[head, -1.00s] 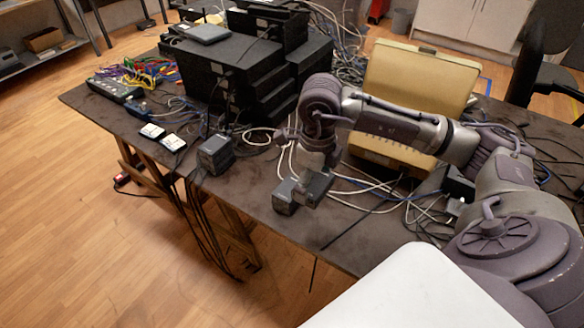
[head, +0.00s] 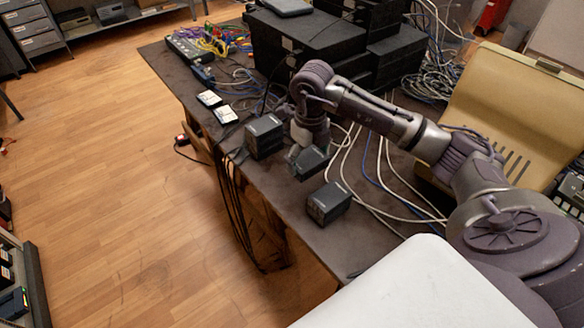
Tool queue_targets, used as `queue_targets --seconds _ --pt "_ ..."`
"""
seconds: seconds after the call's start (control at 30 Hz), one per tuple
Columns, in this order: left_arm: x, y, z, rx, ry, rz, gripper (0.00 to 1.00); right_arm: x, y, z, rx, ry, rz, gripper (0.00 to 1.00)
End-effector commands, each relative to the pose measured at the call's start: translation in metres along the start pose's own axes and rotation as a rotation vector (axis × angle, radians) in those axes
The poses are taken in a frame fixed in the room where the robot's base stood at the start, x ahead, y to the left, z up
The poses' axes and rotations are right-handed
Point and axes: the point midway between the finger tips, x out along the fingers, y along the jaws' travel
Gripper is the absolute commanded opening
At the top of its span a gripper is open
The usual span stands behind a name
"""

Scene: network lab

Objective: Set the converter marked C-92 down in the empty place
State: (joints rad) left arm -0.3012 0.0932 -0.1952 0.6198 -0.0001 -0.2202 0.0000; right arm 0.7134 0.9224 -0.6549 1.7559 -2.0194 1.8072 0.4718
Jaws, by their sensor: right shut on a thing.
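My right gripper (head: 304,150) is shut on a small dark box-shaped converter (head: 309,163), held low at the near edge of the dark table (head: 240,85). I cannot tell whether it touches the tabletop. A similar dark converter (head: 265,132) stands to its left, and another (head: 328,202) stands nearer, to its lower right. The held one is between these two. No marking can be read on any of them, so I cannot tell which is C-92. The fingers are partly hidden by the wrist. My left gripper is out of view.
Two small white-topped devices (head: 217,106) and a power strip (head: 199,54) lie farther left on the table. Stacked black equipment (head: 316,38) stands behind. Loose cables (head: 388,190) run right of the gripper, near a beige case (head: 492,112). A shelf (head: 36,281) stands at lower left.

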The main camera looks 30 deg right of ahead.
Motion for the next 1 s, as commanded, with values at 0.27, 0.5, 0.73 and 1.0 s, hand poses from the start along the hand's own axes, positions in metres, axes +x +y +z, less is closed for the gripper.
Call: queue_targets --seconds 0.27,0.5,0.73,1.0 --pt "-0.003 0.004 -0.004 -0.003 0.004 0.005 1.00 0.024 0.010 0.041 -0.001 -0.002 0.002 0.47" --pt "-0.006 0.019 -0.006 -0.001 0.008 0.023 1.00 0.044 0.011 0.042 0.000 0.003 0.001 0.47" --pt "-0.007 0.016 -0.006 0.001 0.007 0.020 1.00 0.067 0.011 0.043 -0.001 -0.002 0.000 0.47" --pt "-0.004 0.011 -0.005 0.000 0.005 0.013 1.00 0.070 0.010 0.043 -0.001 -0.002 0.000 0.47"
